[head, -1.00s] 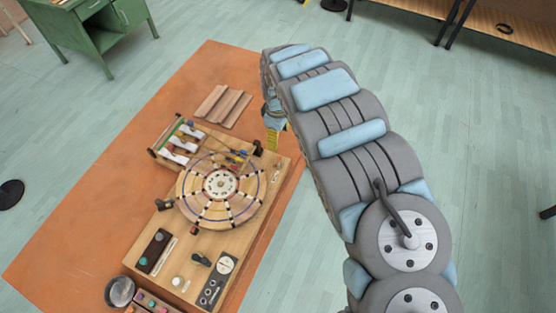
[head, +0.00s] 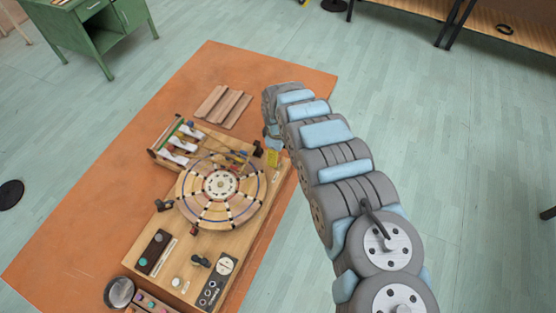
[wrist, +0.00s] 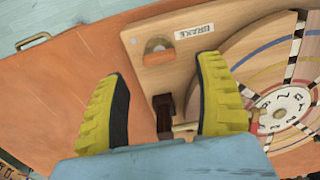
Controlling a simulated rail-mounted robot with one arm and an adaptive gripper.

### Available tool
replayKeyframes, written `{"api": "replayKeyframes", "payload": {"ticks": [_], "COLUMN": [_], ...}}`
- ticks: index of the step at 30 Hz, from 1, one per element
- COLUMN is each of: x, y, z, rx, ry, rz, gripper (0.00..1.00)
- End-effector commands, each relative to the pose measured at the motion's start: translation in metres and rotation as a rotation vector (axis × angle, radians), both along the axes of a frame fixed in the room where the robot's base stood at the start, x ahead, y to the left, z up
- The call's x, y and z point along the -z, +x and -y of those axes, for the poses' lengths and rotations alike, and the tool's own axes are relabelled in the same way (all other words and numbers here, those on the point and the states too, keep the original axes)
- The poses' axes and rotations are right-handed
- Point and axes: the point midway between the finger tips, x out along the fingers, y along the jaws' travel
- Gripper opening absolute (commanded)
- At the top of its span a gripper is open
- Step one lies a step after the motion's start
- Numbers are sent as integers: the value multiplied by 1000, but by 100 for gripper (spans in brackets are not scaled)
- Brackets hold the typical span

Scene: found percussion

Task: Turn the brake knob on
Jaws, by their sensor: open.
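In the wrist view a label reading BRAKE (wrist: 194,31) is on the wooden board. Beside it is a small rounded orange-brown knob (wrist: 158,55) with a grey rim, which I take for the brake knob. My gripper (wrist: 163,76) is open and empty, its yellow fingers spread wide with the knob just beyond the gap between their tips. A dark upright block (wrist: 163,112) shows between the fingers. In the head view my gripper (head: 273,158) is over the board's upper right corner, and the knob is too small to make out clearly.
A round wooden wheel (head: 240,208) with coloured rings fills the board's middle, close to the right finger in the wrist view. Levers (head: 183,146) stand behind it. Wooden bars (head: 222,106) lie farther back on the orange table (head: 95,205). A metal bowl (head: 119,292) is at the front.

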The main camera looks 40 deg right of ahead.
Motion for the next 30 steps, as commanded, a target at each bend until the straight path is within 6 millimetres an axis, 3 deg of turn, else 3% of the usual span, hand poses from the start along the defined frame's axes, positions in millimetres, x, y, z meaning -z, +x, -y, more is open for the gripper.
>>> {"api": "replayKeyframes", "payload": {"ticks": [15,30], "x": [39,45], "y": [1,-1], "z": [0,0], "rx": [0,1], "ry": [1,0], "rz": [2,-1], "gripper": [70,70]}}
